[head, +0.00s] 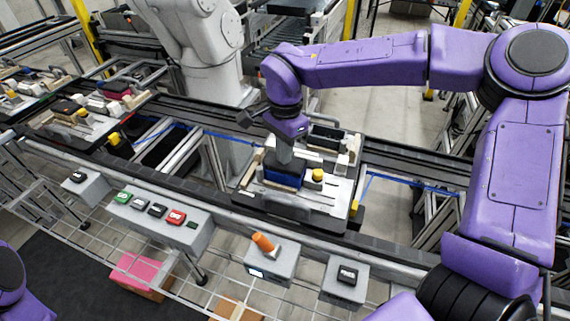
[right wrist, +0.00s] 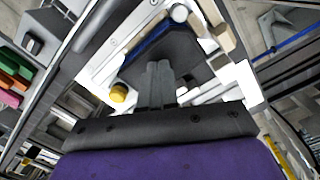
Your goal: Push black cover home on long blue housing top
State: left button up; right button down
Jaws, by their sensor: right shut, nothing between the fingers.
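The long blue housing (head: 287,179) sits on the near part of the white pallet fixture (head: 315,197), beside a yellow knob (head: 318,174). My right gripper (head: 284,160) points down right over the housing. Its fingers (right wrist: 160,82) are shut, with nothing between them. In the right wrist view the black cover (right wrist: 178,52) lies under the fingertips, with a strip of the blue housing (right wrist: 158,36) showing along its far side. The fingertips look very close to the cover; I cannot tell whether they touch or whether the cover is fully seated. My left gripper is out of view.
A dark block (head: 326,137) stands at the back of the same pallet. The pallet rests on a conveyor rail. A grey box with an orange knob (head: 264,243) and a button box (head: 346,275) stand in front. Another loaded pallet (head: 85,115) is at left.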

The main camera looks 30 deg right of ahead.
jog(key=shift+s+f+p, duration=0.1)
jog(key=shift+p, duration=0.25)
dwell(0.3)
dwell(0.4)
jog(key=r+p, duration=0.3)
jog(key=p, duration=0.1)
jog(key=r+p, duration=0.4)
jog(key=shift+w+d+r+p, duration=0.1)
jog(key=shift+w+d+p, duration=0.1)
jog(key=shift+p, duration=0.15)
jog(key=shift+a, duration=0.1)
